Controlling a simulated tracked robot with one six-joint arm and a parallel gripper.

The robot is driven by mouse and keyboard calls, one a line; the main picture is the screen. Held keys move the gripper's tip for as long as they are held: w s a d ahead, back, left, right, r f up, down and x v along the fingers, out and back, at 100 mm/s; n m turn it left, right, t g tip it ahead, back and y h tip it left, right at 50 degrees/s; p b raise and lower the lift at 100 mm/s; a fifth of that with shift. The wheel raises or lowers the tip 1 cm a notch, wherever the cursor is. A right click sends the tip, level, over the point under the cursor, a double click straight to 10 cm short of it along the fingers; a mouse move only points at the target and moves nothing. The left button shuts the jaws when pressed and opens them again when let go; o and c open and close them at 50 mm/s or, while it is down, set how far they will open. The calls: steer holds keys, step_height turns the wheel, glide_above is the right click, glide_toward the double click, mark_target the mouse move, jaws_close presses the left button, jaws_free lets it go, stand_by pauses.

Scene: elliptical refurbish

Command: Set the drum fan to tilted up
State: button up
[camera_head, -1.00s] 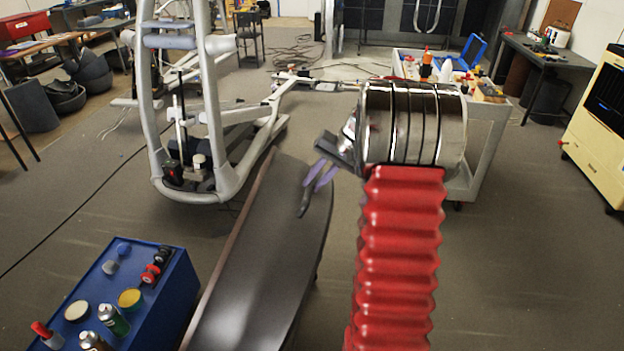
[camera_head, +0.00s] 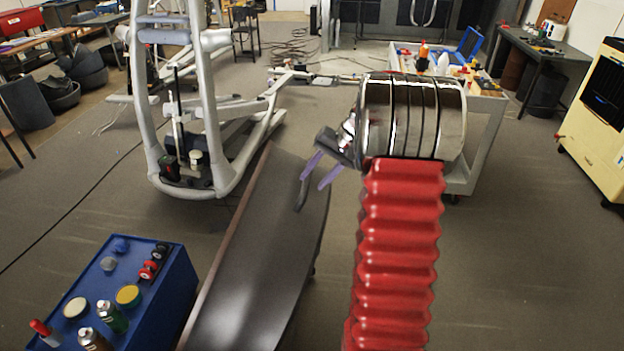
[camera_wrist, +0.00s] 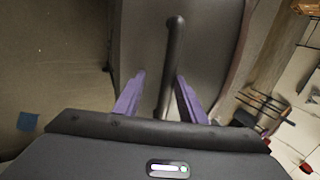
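The drum fan (camera_head: 260,270) appears to be the large dark curved shell in the lower middle of the head view, with a brownish rim along its left side. Its shell also fills the upper middle of the wrist view (camera_wrist: 212,40). A dark bar handle (camera_head: 301,195) rises from the shell. My gripper (camera_head: 312,182) is open over it. In the wrist view, the purple fingers of my gripper (camera_wrist: 160,78) stand apart, with the handle (camera_wrist: 174,50) running between them, nearer the right finger. I cannot tell whether a finger touches it. The fan's front face is hidden.
A blue box (camera_head: 170,290) with cans and jars stands at lower left. A grey exercise machine frame (camera_head: 215,120) stands behind the fan. A cart (camera_head: 485,135) with tools is behind my arm, and a cream cooler (camera_head: 590,135) is at far right. Floor at right is clear.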

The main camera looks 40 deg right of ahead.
steer(key=shift+r, duration=0.1)
steer(key=v, duration=1.3)
steer(key=shift+s+r, duration=0.2)
steer(key=shift+r, duration=0.1)
steer(key=shift+w+d, duration=0.1)
steer(key=shift+d, duration=0.05)
